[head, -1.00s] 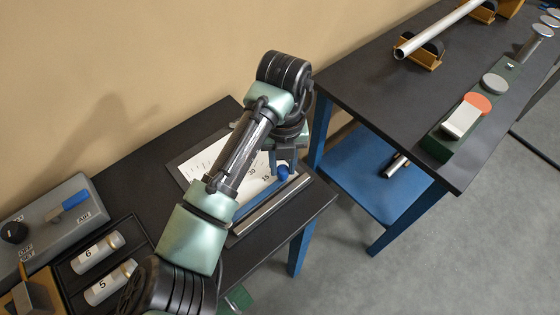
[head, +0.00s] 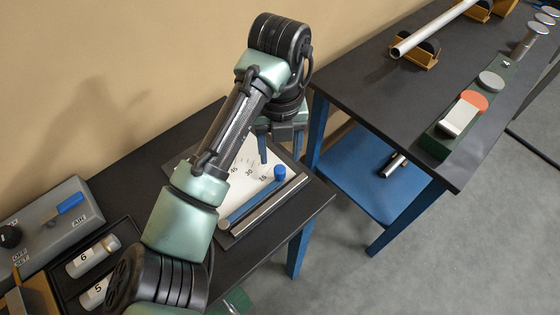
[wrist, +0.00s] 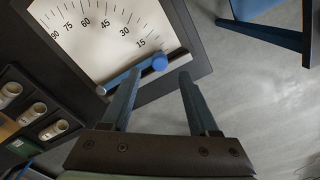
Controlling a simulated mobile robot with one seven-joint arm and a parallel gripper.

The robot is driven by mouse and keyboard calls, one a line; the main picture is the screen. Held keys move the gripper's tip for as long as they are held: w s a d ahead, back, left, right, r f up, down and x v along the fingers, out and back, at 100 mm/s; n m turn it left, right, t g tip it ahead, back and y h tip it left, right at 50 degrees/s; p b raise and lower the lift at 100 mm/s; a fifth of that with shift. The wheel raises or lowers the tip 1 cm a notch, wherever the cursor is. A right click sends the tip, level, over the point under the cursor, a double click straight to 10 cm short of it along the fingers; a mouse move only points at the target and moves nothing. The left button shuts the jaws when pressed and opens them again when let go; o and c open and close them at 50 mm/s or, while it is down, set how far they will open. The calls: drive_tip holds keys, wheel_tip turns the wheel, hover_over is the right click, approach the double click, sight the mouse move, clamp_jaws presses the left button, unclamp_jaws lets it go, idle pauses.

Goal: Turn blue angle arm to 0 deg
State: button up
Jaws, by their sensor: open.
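The blue angle arm (head: 253,203) lies on a white angle dial (head: 242,172) on the near table. It also shows in the wrist view (wrist: 128,77), along the dial's lower edge beside a metal bar, just past the 15 mark. Its round blue knob (wrist: 160,61) stands at its outer end, and shows in the head view (head: 280,172). My gripper (head: 281,158) is open and empty above the dial, behind the knob in the head view. In the wrist view my fingers (wrist: 155,80) are apart, with the knob beyond the gap between their tips. My arm hides part of the dial in the head view.
A metal bar (head: 272,205) runs along the dial's front edge. At left are a grey control box (head: 50,232) and a tray with numbered cylinders (head: 92,257). A second table (head: 420,95) stands at right, with a blue lower shelf (head: 372,180).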

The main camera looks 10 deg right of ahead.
wheel_tip(320, 180, up, 8)
drive_tip(key=shift+p, duration=0.45)
drive_tip(key=shift+d+r, duration=0.1)
